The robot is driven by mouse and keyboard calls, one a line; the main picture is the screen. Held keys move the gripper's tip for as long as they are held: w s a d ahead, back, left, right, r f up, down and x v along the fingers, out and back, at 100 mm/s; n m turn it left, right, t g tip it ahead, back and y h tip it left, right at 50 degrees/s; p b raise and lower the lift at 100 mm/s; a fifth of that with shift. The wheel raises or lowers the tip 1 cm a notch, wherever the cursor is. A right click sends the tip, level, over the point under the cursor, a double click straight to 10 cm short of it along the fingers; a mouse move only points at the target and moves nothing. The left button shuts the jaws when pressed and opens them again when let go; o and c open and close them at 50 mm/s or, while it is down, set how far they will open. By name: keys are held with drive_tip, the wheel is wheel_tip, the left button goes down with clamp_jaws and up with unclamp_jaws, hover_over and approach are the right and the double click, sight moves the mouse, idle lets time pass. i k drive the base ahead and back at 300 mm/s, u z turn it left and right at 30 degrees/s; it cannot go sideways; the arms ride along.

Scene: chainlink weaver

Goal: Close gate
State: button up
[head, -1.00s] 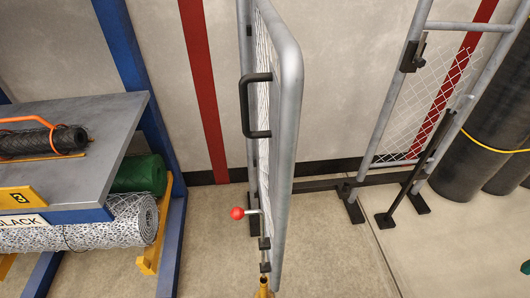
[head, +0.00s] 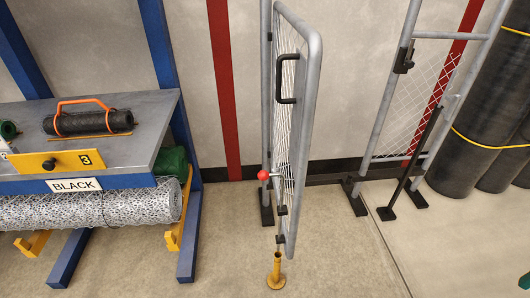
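The gate (head: 306,130) is a grey tubular frame with wire mesh, seen nearly edge-on in the head view. It stands swung open toward me, away from the fixed fence panel (head: 419,100) on the right. A black handle (head: 284,78) sits on its near face. Low on the gate is a rod with a red ball knob (head: 263,175). Below the rod is a yellow floor post (head: 276,272); I cannot tell whether the rod sits in it. A latch block (head: 403,60) is on the right post. My gripper is not in view.
A blue rack (head: 158,52) with a grey shelf and wire rolls (head: 85,210) stands at the left. A black brace (head: 412,170) supports the fence panel. Large dark rolls (head: 470,130) stand at the far right.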

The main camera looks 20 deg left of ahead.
sight(307, 72)
drive_tip(key=u, duration=0.05)
drive_tip(key=k, duration=0.3)
drive_tip(key=u, duration=0.6)
drive_tip(key=i, duration=1.05)
drive_tip(key=k, duration=1.35)
drive_tip(key=u, duration=0.3)
drive_tip(key=i, duration=0.95)
drive_tip(key=u, duration=0.3)
